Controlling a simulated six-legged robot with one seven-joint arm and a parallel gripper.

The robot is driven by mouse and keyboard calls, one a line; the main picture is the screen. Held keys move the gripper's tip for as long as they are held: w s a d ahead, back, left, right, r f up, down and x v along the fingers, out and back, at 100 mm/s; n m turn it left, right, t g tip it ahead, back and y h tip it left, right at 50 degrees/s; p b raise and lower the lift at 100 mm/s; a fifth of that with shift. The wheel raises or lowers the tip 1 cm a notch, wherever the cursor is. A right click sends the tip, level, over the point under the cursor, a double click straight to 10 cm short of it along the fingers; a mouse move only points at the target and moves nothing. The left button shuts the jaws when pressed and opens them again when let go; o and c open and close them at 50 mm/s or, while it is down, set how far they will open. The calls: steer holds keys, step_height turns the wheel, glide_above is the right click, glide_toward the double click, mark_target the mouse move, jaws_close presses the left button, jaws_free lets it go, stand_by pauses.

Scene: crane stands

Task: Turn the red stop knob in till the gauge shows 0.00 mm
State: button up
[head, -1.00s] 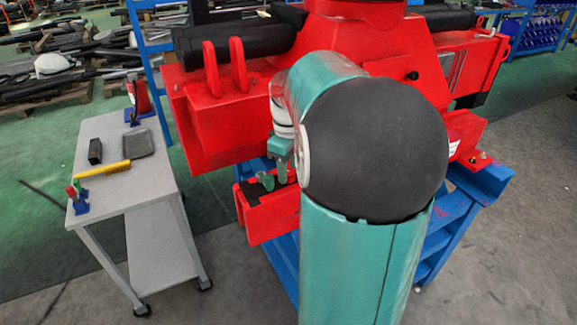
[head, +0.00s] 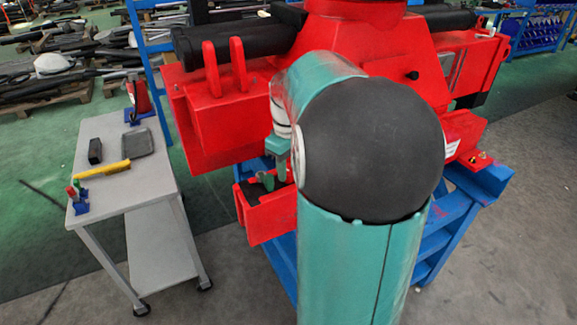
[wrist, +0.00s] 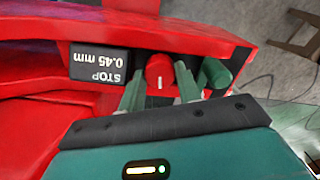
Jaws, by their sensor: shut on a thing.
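The red stop knob (wrist: 159,72) with a white mark line shows in the wrist view, at the edge of a red metal part. The line points nearly straight up and down in the picture. My gripper (wrist: 160,88) is shut on the knob, one green finger on each side. Left of it, the black gauge (wrist: 99,64) reads "STOP 0.45 mm", upside down in the picture. In the head view my gripper (head: 273,172) reaches down at the small red bracket (head: 270,213); the knob and gauge cannot be made out there.
A grey trolley (head: 112,190) stands at the left with a yellow-handled brush (head: 102,170), a black block (head: 95,152) and a dark tray (head: 137,144). The large red crane part (head: 200,120) rests on a blue stand (head: 440,235). Grey floor lies open at the right.

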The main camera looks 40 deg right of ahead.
steer(key=m, duration=1.3)
steer(key=shift+m, duration=2.2)
steer(key=o, duration=0.7)
steer(key=shift+r, duration=0.15)
